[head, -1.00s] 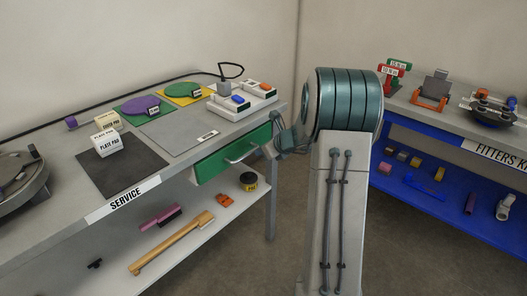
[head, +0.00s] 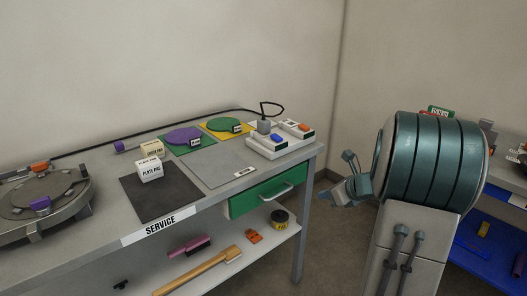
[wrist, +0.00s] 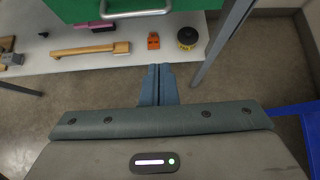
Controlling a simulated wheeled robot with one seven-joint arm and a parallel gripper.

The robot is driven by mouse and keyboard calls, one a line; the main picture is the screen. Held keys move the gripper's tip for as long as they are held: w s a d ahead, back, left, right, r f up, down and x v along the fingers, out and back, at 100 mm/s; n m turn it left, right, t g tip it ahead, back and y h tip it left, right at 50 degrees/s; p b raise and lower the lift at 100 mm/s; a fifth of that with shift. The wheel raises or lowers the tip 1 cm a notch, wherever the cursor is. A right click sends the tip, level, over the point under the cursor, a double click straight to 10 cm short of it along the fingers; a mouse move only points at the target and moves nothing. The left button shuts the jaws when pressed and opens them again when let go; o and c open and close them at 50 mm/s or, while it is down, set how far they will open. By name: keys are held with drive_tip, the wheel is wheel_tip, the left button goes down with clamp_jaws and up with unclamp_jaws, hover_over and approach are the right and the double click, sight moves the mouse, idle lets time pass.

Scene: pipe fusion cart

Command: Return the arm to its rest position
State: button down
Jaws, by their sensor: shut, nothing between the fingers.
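My arm is folded at the right of the head view, with its teal ribbed link large and close. My gripper (head: 332,194) pokes out to the left of that link, in the gap right of the service bench (head: 232,187). In the wrist view my gripper (wrist: 158,72) shows its two blue-grey fingers pressed together, with nothing between them. They point at the floor in front of the bench's lower shelf and touch nothing that I can see.
The bench's green drawer (head: 268,192) is closed, its handle facing me. Its lower shelf holds a wooden-handled tool (head: 205,270), an orange piece (head: 253,236) and a round tin (head: 280,218). A blue-shelved bench (head: 480,240) stands behind my arm at right. Floor between is clear.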

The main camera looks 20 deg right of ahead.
drive_tip(key=s+a+r+n+g+p, duration=0.25)
drive_tip(key=s+a+r+n, duration=0.25)
drive_tip(key=a+n, duration=0.25)
drive_tip(key=s+a+r+n+g+p, duration=0.2)
drive_tip(key=s+a+r+n+p, duration=0.25)
drive_tip(key=a+n, duration=0.35)
drive_tip(key=s+a+r+n+g+h+p, duration=0.1)
drive_tip(key=s+a+r+n+h+p, duration=0.1)
drive_tip(key=s+n, duration=0.5)
drive_tip(key=s+a+r+n+h+p, duration=0.2)
drive_tip(key=s+r+n+p, duration=0.1)
drive_tip(key=s+n, duration=0.4)
drive_tip(key=shift+s+a+r+n+g, duration=0.25)
drive_tip(key=shift+s+a+n+g, duration=0.15)
drive_tip(key=shift+n, duration=0.25)
